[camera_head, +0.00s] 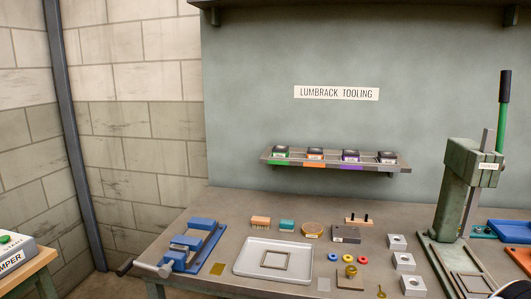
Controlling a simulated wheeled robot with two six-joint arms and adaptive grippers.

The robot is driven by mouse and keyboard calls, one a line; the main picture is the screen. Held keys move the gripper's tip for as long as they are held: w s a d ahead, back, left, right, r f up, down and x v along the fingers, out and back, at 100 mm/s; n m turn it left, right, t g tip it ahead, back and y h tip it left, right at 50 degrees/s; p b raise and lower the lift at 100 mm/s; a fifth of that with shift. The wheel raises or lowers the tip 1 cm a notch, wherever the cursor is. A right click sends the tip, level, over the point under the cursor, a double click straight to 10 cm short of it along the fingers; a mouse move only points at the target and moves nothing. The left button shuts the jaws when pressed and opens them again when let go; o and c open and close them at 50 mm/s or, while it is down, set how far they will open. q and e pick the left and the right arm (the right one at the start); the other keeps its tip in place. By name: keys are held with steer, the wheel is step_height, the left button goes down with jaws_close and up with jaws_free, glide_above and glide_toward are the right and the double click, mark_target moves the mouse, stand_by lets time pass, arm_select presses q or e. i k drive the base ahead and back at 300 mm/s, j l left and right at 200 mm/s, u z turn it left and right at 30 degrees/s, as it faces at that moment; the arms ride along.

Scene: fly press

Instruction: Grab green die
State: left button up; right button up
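The green die (280,152) is a small dark-topped block with a green band and a pale label. It sits at the left end of the wall shelf (370,169), above a green mark on the shelf's front edge. An orange-banded die (315,154), a purple-banded die (351,156) and another dark-topped die (387,158) sit to its right on the same shelf. Neither of my grippers is in view.
The bench (215,205) below holds a blue vise (196,241), a grey tray (250,270) with a square frame, and several small blocks and rings. A tall green press (462,180) with an upright lever stands right of the shelf. The space before the shelf looks clear.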

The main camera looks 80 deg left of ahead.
mark_target(278, 150)
steer(key=u, duration=2.2)
